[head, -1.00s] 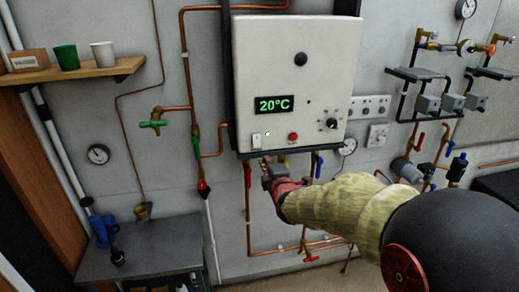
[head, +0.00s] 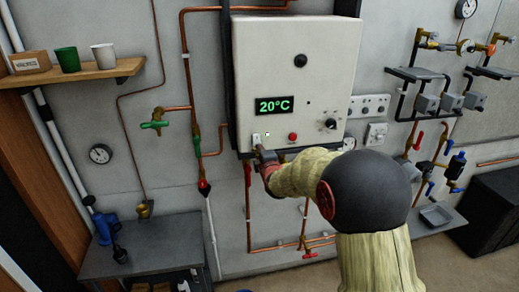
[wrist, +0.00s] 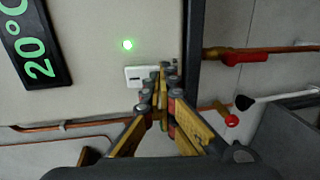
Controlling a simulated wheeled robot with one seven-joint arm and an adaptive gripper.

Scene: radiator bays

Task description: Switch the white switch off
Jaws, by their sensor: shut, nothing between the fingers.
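The white switch (head: 256,139) is on the lower left of the white boiler box (head: 325,60). In the wrist view the switch (wrist: 140,75) is a small white plate with a dark mark, and the fingertips cover its right end. My gripper (head: 261,151) is shut and empty, with its tips at the lower edge of the switch. In the wrist view my gripper (wrist: 167,75) points at the switch; I cannot tell whether it touches. A small green light (wrist: 127,45) beside the switch is lit. The display (head: 274,105) reads 20°C.
A red button (head: 293,137) and a black knob (head: 331,124) sit right of the switch on the same panel. Copper pipes with red valves (head: 310,255) run below the box. A green tap (head: 155,125) is to the left.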

